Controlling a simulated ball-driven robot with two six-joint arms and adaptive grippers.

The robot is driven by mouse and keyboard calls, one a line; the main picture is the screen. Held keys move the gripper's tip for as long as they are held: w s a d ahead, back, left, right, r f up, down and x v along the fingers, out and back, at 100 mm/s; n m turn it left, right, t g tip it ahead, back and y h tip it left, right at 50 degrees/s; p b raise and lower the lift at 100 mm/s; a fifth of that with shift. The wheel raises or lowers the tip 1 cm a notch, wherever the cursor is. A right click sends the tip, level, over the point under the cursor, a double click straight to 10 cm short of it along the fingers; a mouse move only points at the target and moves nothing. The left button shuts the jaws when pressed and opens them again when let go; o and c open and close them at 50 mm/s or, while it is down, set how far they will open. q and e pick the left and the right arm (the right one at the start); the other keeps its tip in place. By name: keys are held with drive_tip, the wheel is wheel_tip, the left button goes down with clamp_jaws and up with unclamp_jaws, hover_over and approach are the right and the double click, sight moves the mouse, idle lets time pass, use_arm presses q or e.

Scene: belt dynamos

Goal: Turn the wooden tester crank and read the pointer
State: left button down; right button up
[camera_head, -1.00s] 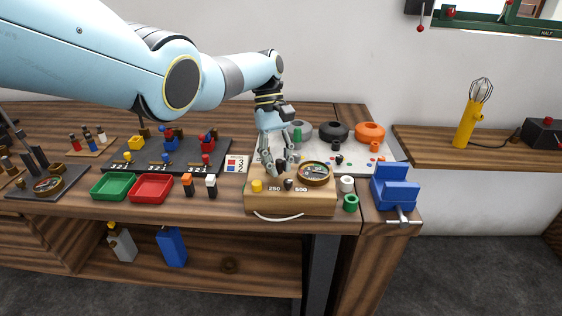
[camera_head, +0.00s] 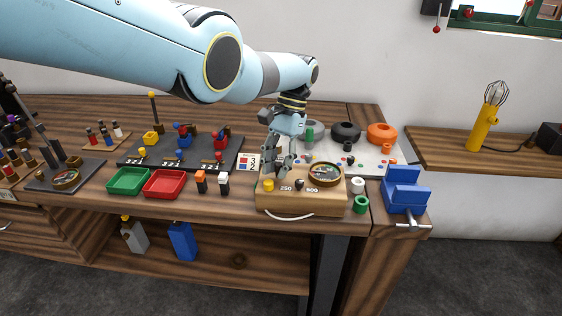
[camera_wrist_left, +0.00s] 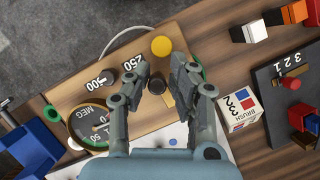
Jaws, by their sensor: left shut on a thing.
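The wooden tester (camera_head: 310,201) is a light box at the bench's front edge, marked 250 and 500. It carries a yellow knob (camera_head: 268,185), a small black knob (camera_head: 299,184) and a round dial (camera_head: 325,174). The dial also shows in the left wrist view (camera_wrist_left: 94,126), but its pointer reading is too small to tell. My left gripper (camera_head: 277,171) is over the tester's back left part. In the left wrist view its fingers (camera_wrist_left: 160,76) are closed around the dark, brown-topped crank knob (camera_wrist_left: 156,86). The crank's arm is mostly hidden. My right gripper is not in view.
Green (camera_head: 129,181) and red (camera_head: 165,184) trays lie left of the tester. Orange- and white-topped black blocks stand between. A blue vise (camera_head: 405,188) is at the right, with white and green rings beside the tester. A white board (camera_head: 370,156) with coloured parts lies behind.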

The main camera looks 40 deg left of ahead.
use_arm(q)
drive_tip(key=shift+w+a+r+m+y+p, duration=0.15)
drive_tip(key=shift+a+m+y+p, duration=0.15)
drive_tip(key=shift+m, duration=0.45)
drive_tip(key=shift+a+r+m+y+p, duration=0.1)
drive_tip(key=shift+a+m+y+p, duration=0.2)
drive_tip(key=shift+m, duration=0.45)
drive_tip(key=shift+d, duration=0.1)
drive_tip(key=c, duration=1.2)
unclamp_jaws()
drive_tip(key=shift+d+f, duration=0.1)
drive_tip(key=shift+f, duration=0.1)
drive_tip(key=v, duration=1.2)
drive_tip(key=shift+d, duration=0.1)
